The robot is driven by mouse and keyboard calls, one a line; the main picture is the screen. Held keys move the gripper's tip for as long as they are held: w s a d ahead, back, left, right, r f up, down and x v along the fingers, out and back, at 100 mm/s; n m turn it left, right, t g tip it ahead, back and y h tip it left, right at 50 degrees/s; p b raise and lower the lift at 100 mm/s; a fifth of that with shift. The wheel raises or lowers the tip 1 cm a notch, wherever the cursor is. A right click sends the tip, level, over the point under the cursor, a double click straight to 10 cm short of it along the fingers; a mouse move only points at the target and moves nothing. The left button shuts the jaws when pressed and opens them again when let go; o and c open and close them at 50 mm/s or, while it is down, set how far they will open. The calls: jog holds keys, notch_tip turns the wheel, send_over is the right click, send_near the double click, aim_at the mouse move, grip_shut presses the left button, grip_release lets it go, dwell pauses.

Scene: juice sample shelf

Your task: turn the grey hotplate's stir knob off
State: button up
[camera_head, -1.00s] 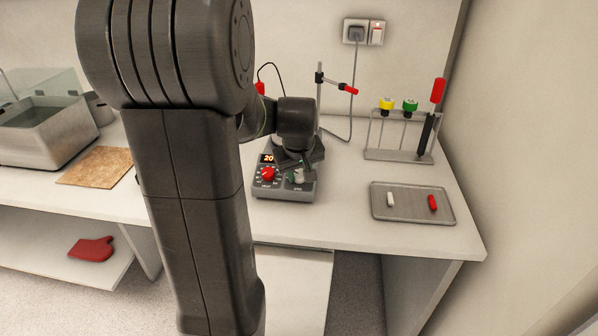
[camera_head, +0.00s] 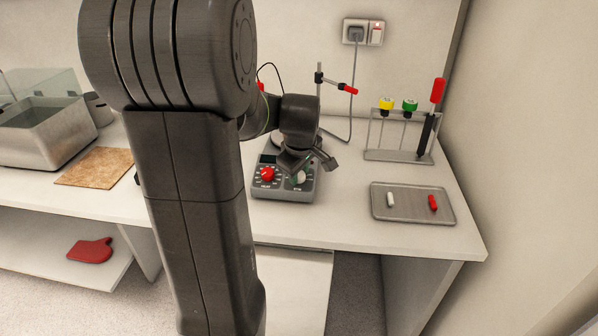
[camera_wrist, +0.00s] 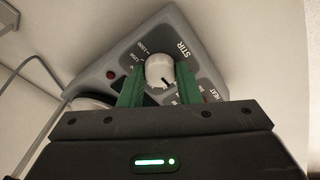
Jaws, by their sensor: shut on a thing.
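The grey hotplate (camera_head: 284,193) stands on the bench with a red knob (camera_head: 267,174) on the left of its front and a white stir knob (camera_head: 299,178) on the right. Its display (camera_head: 267,158) looks dark. In the wrist view the white stir knob (camera_wrist: 159,70), with a dark pointer mark, sits between the green fingers of my gripper (camera_wrist: 160,84), beside the STIR label. My gripper (camera_head: 300,167) is shut on this knob and rolled at a slant. The fingers hide part of the printed scale, and my gripper hides part of the hotplate in the head view.
A metal tray (camera_head: 412,218) with a white and a red piece lies to the right. Behind it stands a rack (camera_head: 399,156) with yellow- and green-topped items. A stand with a red-tipped clamp (camera_head: 347,90) rises behind the hotplate. A brown board (camera_head: 95,167) lies left.

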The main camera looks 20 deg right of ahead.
jog(key=o, duration=1)
jog(key=shift+c, duration=0.2)
jog(key=shift+r, duration=0.15)
jog(key=v, duration=1.3)
jog(key=shift+r, duration=0.25)
jog(key=shift+s+f, duration=0.1)
jog(key=x, duration=1.3)
jog(key=shift+f, duration=0.35)
jog(key=shift+r, duration=0.15)
